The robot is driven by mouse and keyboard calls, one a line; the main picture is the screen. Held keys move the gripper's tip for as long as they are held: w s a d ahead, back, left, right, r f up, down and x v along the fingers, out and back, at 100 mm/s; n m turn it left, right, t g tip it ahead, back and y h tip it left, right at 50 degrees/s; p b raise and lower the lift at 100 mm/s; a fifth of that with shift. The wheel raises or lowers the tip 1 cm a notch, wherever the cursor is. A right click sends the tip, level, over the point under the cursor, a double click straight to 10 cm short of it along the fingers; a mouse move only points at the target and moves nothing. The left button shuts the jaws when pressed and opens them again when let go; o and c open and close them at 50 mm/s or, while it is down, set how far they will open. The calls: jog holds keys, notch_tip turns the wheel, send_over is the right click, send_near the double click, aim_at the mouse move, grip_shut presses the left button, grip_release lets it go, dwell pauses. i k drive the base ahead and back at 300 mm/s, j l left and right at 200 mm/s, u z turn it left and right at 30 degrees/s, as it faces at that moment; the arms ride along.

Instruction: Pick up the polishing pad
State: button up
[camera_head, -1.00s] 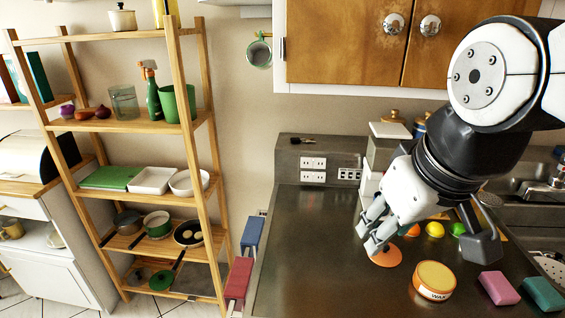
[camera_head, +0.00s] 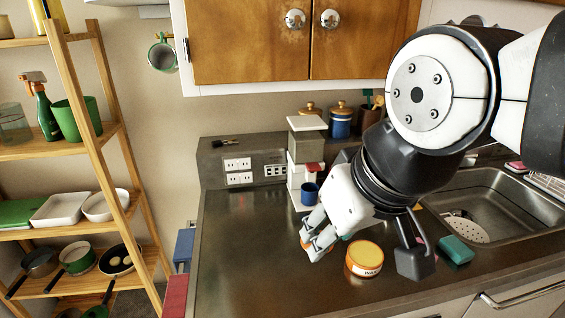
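The polishing pad appears to be the small orange piece (camera_head: 330,248) on the dark counter, left of the wax tin (camera_head: 364,259). It is mostly hidden by my fingers, with slivers of orange at both sides of the near fingertip. My gripper (camera_head: 317,240) points down at the pad, its fingertips right at it and low over the counter.
A teal sponge (camera_head: 456,250) lies right of the wax tin, before the sink (camera_head: 492,212). A blue mug (camera_head: 309,193) and a white appliance (camera_head: 295,175) stand behind my gripper. The counter's left part (camera_head: 235,255) is clear. A wooden shelf (camera_head: 95,150) stands at the left.

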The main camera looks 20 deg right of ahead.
aim_at(451, 245)
jog(key=z, duration=1.5)
